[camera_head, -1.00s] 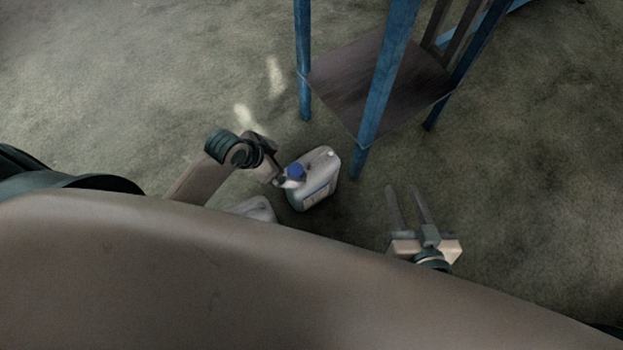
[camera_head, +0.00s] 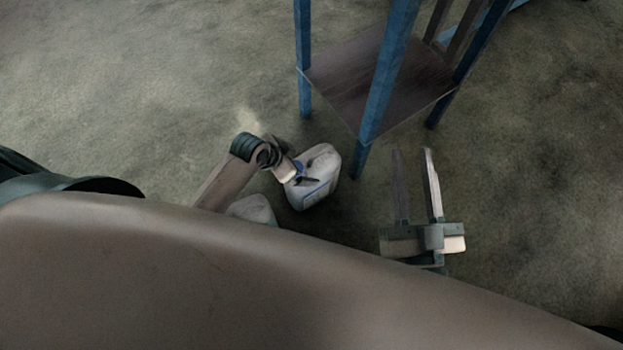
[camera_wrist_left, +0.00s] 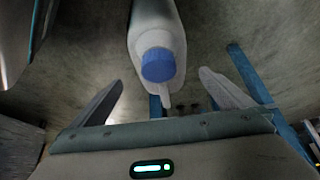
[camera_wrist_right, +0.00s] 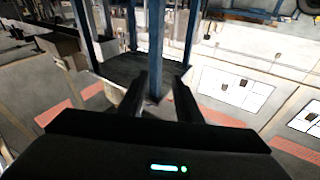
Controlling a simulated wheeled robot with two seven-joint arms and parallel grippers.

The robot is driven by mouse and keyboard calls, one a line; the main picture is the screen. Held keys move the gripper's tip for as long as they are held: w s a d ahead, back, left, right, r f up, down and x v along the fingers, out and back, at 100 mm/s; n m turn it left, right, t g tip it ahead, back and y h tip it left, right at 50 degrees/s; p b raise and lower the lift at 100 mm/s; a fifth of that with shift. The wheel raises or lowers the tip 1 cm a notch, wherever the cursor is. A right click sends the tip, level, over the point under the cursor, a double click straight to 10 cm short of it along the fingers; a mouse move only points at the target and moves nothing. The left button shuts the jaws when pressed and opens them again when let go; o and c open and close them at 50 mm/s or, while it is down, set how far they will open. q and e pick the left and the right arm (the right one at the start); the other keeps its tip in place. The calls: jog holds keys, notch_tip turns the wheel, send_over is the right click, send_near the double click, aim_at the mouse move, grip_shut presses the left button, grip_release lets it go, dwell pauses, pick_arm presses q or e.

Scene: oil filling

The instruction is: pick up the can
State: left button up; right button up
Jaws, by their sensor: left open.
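A white can (camera_head: 320,190) with a blue cap stands on the floor beside the blue-legged stand. My left gripper (camera_head: 302,180) is over the can's cap end and hides part of it in the head view. In the left wrist view the blue cap (camera_wrist_left: 158,65) shows between the two spread fingers of my left gripper (camera_wrist_left: 161,80). I cannot tell whether the fingers touch the can. My right gripper (camera_head: 413,152) is open and empty, to the right of the can. Its fingers also show apart in the right wrist view (camera_wrist_right: 160,82).
A stand with blue legs (camera_head: 383,75) and a dark shelf (camera_head: 345,85) rises just behind the can. A second pale container (camera_head: 253,208) is partly hidden behind my body at the left. The floor on the right is clear.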

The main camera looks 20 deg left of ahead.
aim_at(307, 166)
pick_arm(q)
jog(key=shift+b+x, duration=0.45)
jog(key=shift+x, duration=1.05)
pick_arm(e)
jog(key=shift+s+a+r+t+y, duration=0.15)
jog(key=shift+s+r+t, duration=0.2)
jog(key=shift+r, duration=0.25)
jog(key=shift+s+d+r+t+y, duration=0.1)
jog(key=shift+s+r+t, duration=0.25)
jog(key=shift+r, duration=0.3)
jog(key=shift+s+a+r+t+y, duration=0.1)
jog(key=shift+s+r+t+y, duration=0.1)
jog(key=shift+r+t, duration=0.3)
jog(key=shift+r, duration=0.1)
pick_arm(q)
jog(key=shift+f, duration=0.2)
jog(key=shift+b+x, duration=0.65)
jog(key=shift+x, duration=0.25)
jog(key=shift+b+x, duration=0.5)
jog(key=shift+x, duration=0.55)
jog(key=shift+w+f, duration=0.2)
jog(key=shift+f, duration=0.25)
pick_arm(e)
notch_tip(307, 166, up, 6)
jog(key=d+t, duration=0.2)
jog(key=t, duration=0.2)
jog(key=shift+s+d+y, duration=0.2)
jog(key=shift+s+y, duration=0.15)
jog(key=shift+s, duration=0.1)
